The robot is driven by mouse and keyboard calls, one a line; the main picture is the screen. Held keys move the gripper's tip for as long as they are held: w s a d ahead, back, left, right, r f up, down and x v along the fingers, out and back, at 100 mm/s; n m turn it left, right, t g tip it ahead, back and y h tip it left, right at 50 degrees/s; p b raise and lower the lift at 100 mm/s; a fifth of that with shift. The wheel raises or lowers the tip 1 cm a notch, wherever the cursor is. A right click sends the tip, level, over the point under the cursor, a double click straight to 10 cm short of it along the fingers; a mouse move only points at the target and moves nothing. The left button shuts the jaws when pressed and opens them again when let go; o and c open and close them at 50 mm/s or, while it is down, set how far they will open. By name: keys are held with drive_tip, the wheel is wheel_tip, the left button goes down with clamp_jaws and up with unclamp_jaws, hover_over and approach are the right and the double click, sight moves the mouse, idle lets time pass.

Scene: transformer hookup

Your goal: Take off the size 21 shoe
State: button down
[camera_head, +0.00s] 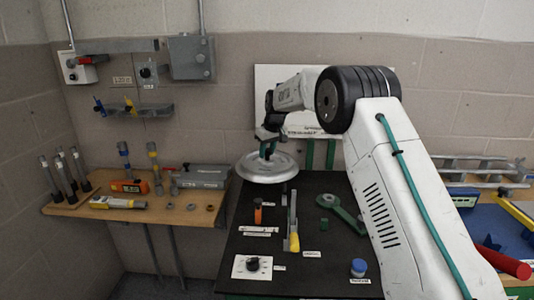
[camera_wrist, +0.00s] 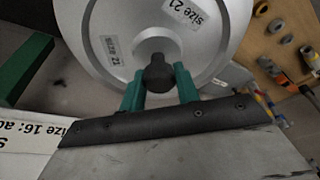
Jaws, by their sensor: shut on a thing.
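The size 21 shoe is a large round silver-grey disc (camera_head: 267,168) with a dark knob at its centre, and it carries "size 21" labels in the wrist view (camera_wrist: 205,45). My gripper (camera_head: 268,148) is above the disc. In the wrist view its green fingers (camera_wrist: 160,86) are shut on the dark knob (camera_wrist: 158,72). The disc appears roughly level over the far left edge of the black table. The head view does not show clearly whether anything beneath touches it.
The black table (camera_head: 300,260) bears an orange-handled tool (camera_head: 258,213), a yellow-handled tool (camera_head: 294,240), a green wrench-like part (camera_head: 340,210), a dial plate (camera_head: 252,266) and a blue-capped jar (camera_head: 358,267). A wooden shelf (camera_head: 180,212) with tools stands left. Green posts stand behind the disc.

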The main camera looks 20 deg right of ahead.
drive_tip(key=shift+r, duration=2.2)
drive_tip(key=shift+a, duration=0.1)
